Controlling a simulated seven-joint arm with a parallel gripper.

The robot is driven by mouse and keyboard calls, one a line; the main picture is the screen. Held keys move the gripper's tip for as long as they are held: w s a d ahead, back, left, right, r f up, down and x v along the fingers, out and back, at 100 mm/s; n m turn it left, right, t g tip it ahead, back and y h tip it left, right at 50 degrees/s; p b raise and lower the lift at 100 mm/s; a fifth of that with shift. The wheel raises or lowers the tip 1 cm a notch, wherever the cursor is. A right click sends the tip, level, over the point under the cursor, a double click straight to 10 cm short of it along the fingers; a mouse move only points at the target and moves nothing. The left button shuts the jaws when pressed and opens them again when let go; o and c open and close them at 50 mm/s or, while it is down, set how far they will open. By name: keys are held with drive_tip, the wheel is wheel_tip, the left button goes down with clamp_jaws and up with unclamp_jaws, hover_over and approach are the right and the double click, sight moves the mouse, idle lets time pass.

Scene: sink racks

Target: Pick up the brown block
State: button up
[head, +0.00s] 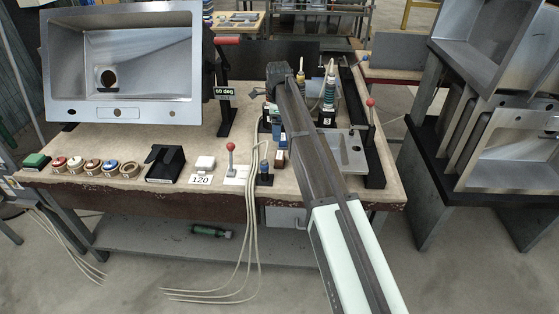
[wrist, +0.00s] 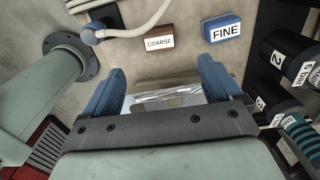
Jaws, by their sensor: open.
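The brown block (wrist: 159,38) has a white label reading COARSE and lies on the worktop ahead of my gripper (wrist: 162,85) in the wrist view. In the head view the brown block (head: 280,158) is small, beside my arm. My gripper's blue fingers are apart, with no block between them; the brown block is beyond the fingertips. A blue block (wrist: 222,28) labelled FINE sits just right of the brown one, with a gap between them. In the head view my gripper is partly hidden by my arm.
A white hose (wrist: 140,22) runs close left of the brown block. A red-knobbed lever (head: 230,148) and a large metal sink (head: 120,65) are on the bench. Open worktop lies above the blocks.

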sight(279, 155)
wheel_tip(279, 155, down, 14)
drive_tip(key=shift+s+r, duration=0.1)
drive_tip(key=c, duration=1.1)
idle(0.4)
wheel_tip(279, 155, up, 10)
drive_tip(key=shift+r, duration=0.1)
idle(0.6)
